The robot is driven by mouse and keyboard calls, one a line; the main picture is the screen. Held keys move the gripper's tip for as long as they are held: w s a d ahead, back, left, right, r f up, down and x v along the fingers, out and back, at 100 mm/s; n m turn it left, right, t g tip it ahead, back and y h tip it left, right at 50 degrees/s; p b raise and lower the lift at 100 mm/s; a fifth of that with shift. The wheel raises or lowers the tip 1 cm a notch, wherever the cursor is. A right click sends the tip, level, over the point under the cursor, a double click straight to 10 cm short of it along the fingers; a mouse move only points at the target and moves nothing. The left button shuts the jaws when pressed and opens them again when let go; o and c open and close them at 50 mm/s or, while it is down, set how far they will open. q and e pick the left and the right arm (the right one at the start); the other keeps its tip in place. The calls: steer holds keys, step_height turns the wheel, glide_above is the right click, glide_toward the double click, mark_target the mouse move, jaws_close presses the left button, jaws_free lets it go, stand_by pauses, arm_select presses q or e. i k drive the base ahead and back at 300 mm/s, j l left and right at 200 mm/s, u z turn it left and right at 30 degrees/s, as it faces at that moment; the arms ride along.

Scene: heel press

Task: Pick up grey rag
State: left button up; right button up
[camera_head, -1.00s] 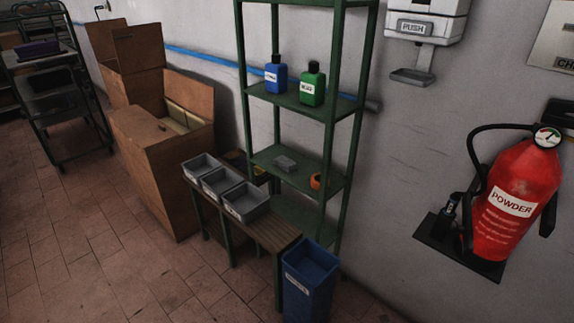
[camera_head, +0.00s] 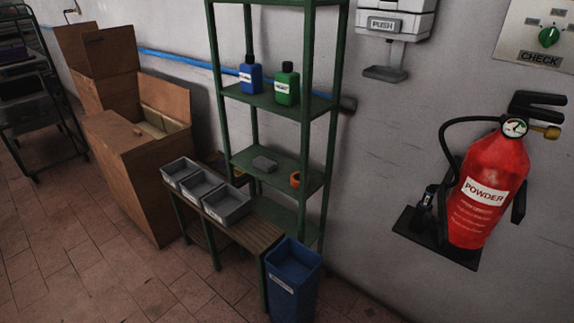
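A small grey folded item (camera_head: 264,164), which looks like the grey rag, lies on the middle shelf of the green rack (camera_head: 240,160). An orange roll-shaped item (camera_head: 295,180) sits to its right on the same shelf. Neither of my grippers is in view, and nothing touches the grey item.
A low bench (camera_head: 255,237) with grey bins (camera_head: 228,206) stands in front of the rack, with a blue bin (camera_head: 293,280) at its right end. Blue (camera_head: 250,76) and green (camera_head: 287,86) bottles stand on the shelf above. Floor at lower left is clear.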

mark_target(264, 164)
steer(key=i+j+z, duration=0.1)
steer(key=z, duration=0.4)
steer(key=i+j+z, duration=0.1)
steer(key=j+z, duration=0.25)
steer(key=z, duration=0.15)
steer(key=j+z, duration=0.45)
steer(key=j, duration=0.4)
steer(key=j+z, duration=0.25)
steer(key=j, duration=1.15)
steer(key=k+j+z, duration=0.1)
steer(key=j, duration=0.5)
steer(key=k+j, duration=0.15)
steer(key=j, duration=0.4)
